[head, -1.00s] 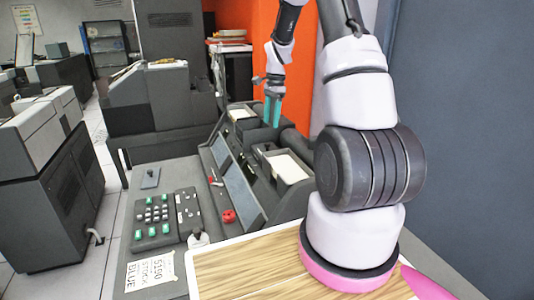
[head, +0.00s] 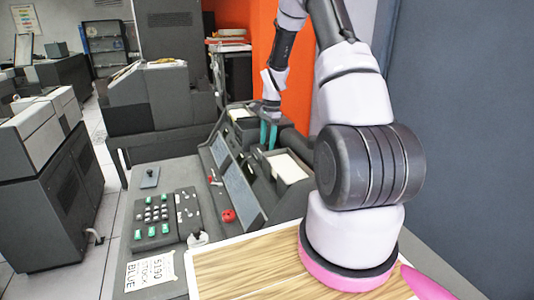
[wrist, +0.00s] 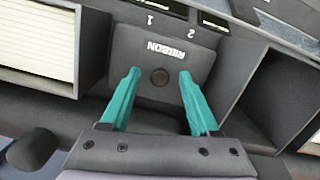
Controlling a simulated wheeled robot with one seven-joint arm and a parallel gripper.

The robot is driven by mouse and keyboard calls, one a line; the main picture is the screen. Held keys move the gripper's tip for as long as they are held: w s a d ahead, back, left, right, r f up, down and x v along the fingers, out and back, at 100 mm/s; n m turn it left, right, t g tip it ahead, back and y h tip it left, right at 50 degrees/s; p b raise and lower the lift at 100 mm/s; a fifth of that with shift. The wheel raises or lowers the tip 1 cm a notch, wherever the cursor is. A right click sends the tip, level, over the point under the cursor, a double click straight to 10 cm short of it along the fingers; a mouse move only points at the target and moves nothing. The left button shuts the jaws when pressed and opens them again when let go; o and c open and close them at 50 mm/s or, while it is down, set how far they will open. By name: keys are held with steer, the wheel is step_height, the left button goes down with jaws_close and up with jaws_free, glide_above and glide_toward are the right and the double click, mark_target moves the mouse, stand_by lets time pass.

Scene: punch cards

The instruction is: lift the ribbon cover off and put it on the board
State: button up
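The ribbon cover (wrist: 145,45) is a dark grey plate lettered RIBBON, with a round black knob (wrist: 160,77) on it. It lies in place between two card bins in the wrist view. My gripper (wrist: 159,73) is open over the cover, its two teal fingertips on either side of the knob with gaps to it. In the head view my gripper (head: 268,134) points down between the bins; the cover is hard to make out there. The wooden board (head: 235,272) lies at the front, in front of the console, with its visible part bare.
A bin with white cards (head: 287,168) stands in front of my gripper, another (head: 240,113) behind it. The sloped panel (head: 232,175) rises to the left. Keys (head: 155,215), a red knob (head: 228,215) and a paper note (head: 150,272) are on the console.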

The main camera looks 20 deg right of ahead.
jaws_close()
stand_by(1.3)
